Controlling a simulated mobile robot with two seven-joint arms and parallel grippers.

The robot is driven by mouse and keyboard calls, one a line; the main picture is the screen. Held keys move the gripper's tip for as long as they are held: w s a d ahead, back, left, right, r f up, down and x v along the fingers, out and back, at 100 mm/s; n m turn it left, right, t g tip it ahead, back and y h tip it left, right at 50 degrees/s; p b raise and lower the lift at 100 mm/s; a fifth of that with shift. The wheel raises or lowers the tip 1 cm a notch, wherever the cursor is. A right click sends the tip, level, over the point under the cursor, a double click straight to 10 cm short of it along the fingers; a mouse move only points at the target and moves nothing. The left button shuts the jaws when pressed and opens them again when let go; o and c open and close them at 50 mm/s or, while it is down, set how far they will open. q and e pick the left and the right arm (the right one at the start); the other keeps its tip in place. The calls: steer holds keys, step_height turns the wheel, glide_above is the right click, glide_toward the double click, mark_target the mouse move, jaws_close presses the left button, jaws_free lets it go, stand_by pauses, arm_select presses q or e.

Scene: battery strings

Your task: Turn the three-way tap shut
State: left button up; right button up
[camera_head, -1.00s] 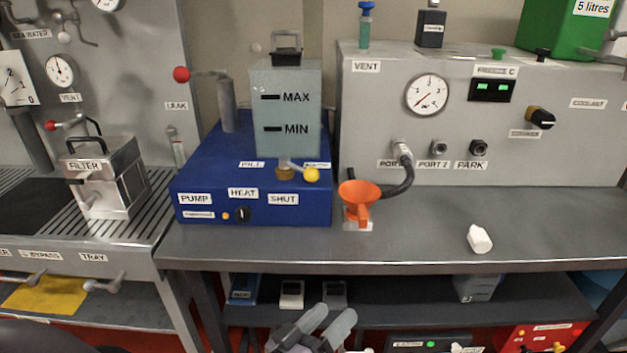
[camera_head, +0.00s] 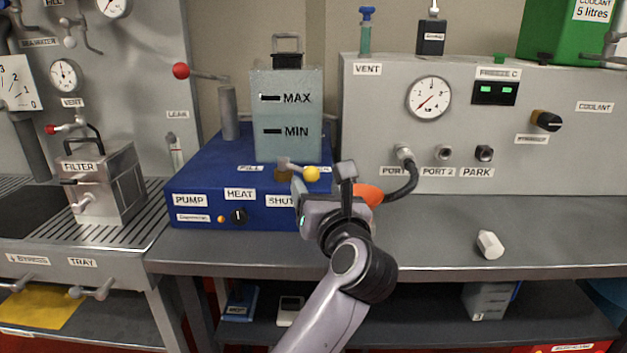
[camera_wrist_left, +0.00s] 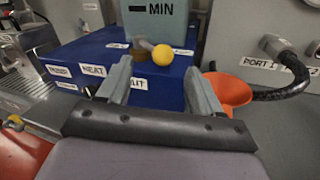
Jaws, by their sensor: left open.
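The three-way tap has a brass body (camera_head: 283,175) low on the front of the clear tank and a lever ending in a yellow ball (camera_head: 311,174). The lever points right, away from the FILL label and not down at the SHUT label (camera_head: 279,200). My left gripper (camera_head: 321,180) is open in front of the tap, fingers pointing at it. In the left wrist view the yellow ball (camera_wrist_left: 162,55) shows just beyond the gap between the fingertips (camera_wrist_left: 158,70), not held. The label right of the tap is mostly hidden. My right gripper is not in view.
The tap sits on the blue pump unit (camera_head: 190,180). An orange funnel (camera_head: 368,194) stands close right of my left gripper, partly hidden by it. A black hose (camera_head: 405,185) curves from PORT 1. A white piece (camera_head: 489,245) lies on the bench at right.

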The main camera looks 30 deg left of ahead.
mark_target(311, 177)
arm_select(q)
steer(key=shift+p+x, duration=0.35)
steer(key=shift+x, duration=3.2)
steer(key=shift+f, duration=0.1)
